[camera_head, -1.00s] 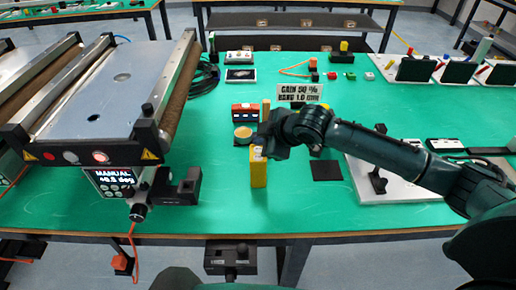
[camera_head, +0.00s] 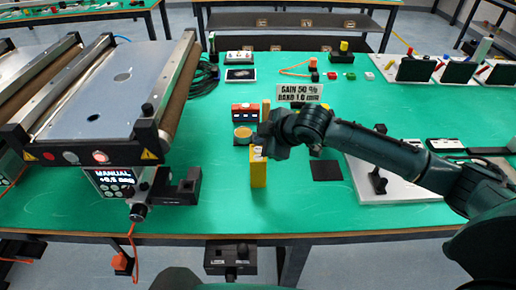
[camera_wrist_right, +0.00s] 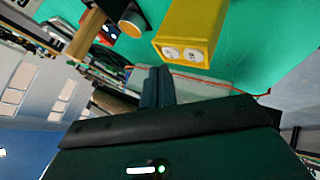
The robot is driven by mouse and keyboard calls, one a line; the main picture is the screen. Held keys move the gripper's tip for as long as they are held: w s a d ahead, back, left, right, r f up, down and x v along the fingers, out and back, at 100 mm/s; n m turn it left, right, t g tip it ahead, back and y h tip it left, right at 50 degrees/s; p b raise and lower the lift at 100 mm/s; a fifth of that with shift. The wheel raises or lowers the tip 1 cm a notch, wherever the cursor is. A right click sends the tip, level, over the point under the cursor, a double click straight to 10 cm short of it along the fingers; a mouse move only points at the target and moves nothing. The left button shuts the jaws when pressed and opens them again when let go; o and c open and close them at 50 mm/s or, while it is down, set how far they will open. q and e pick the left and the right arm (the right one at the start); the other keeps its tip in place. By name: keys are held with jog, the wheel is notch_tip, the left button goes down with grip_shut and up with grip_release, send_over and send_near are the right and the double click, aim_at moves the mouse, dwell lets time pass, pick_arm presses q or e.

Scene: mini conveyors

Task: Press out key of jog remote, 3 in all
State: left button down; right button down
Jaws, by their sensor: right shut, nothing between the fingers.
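The jog remote is a yellow upright box (camera_head: 258,172) on the green table, right of the mini conveyor. In the right wrist view the yellow remote (camera_wrist_right: 197,30) shows two round white keys side by side on its end face; their marks are too small to read. My right gripper (camera_head: 264,147) is shut and empty, at the top of the remote. In the right wrist view its fingertips (camera_wrist_right: 154,72) are close to the key end; I cannot tell whether they touch it. My left gripper is not in view.
The mini conveyor (camera_head: 110,90) stands on the left, with a display (camera_head: 114,176) headed MANUAL. Behind the remote are an amber-topped round part (camera_head: 243,133), a wooden block (camera_head: 266,110) and a sign (camera_head: 299,93). A black square (camera_head: 326,170) lies to the right.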

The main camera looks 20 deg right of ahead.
jog(key=shift+f, duration=0.15)
jog(key=shift+f, duration=0.25)
jog(key=shift+f, duration=0.55)
dwell(1.0)
jog(key=shift+r+p, duration=0.15)
jog(key=shift+p, duration=0.15)
jog(key=shift+r+p, duration=0.75)
jog(key=shift+p, duration=0.25)
